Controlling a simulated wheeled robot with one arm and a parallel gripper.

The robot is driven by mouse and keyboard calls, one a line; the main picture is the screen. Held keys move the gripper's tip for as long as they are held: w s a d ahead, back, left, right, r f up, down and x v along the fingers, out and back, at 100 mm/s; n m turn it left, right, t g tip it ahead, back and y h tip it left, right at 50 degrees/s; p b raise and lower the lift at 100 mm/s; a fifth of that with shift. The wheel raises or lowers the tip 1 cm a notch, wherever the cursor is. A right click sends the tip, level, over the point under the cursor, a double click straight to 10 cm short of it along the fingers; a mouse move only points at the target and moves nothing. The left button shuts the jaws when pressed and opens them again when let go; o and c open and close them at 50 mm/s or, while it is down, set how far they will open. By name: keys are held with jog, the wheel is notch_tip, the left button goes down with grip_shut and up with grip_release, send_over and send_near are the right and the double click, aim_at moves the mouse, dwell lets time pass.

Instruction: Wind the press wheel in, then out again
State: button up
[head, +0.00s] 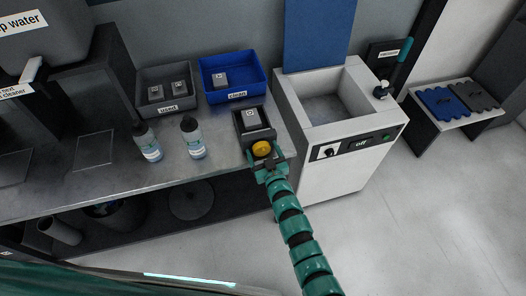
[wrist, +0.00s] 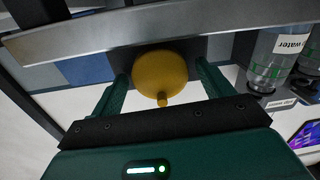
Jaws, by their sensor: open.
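The press wheel is a round yellow knob (head: 262,149) on the front of a small dark press (head: 254,125) at the right end of the bench. A grey block with a light label sits in the press. My gripper (head: 266,166) is at the wheel, just in front of it. In the wrist view the yellow wheel (wrist: 160,76), with a small peg at its lower edge, lies between my two green fingers (wrist: 158,92). The fingers stand apart on either side, with a gap to the wheel that is hard to judge.
A grey "used" bin (head: 166,110) and blue "clean" bin (head: 231,93) stand behind on the bench (head: 100,185). Two bottles, one here (head: 192,150), stand left of the press. A white cabinet (head: 350,165) marked "off" stands close on the right. Open floor lies at front right.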

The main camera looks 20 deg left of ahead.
jog(key=b+v, duration=0.5)
jog(key=v, duration=1.2)
jog(key=shift+s, duration=0.15)
